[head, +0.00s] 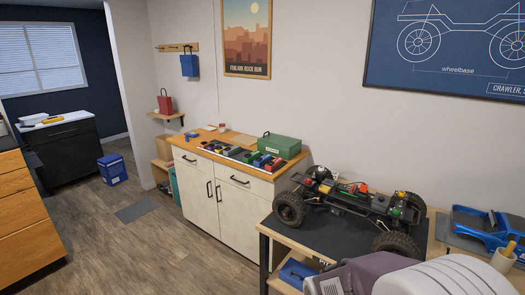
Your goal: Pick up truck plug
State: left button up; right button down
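The RC crawler truck (350,205) stands without its body shell on a black mat (325,237) on the wooden workbench at the right. Its chassis is open, with small red, yellow and green parts on top. The truck plug is too small to tell apart among them. Parts of my own body fill the lower right corner and cover the front of the bench. Neither of my grippers shows in the head view.
A blue bin (298,272) sits below the bench top. A white cabinet (215,195) with small coloured bins and a green box (280,146) stands left. The floor between the cabinets is mostly clear.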

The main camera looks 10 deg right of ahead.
aim_at(363, 188)
jog(key=z, duration=1.3)
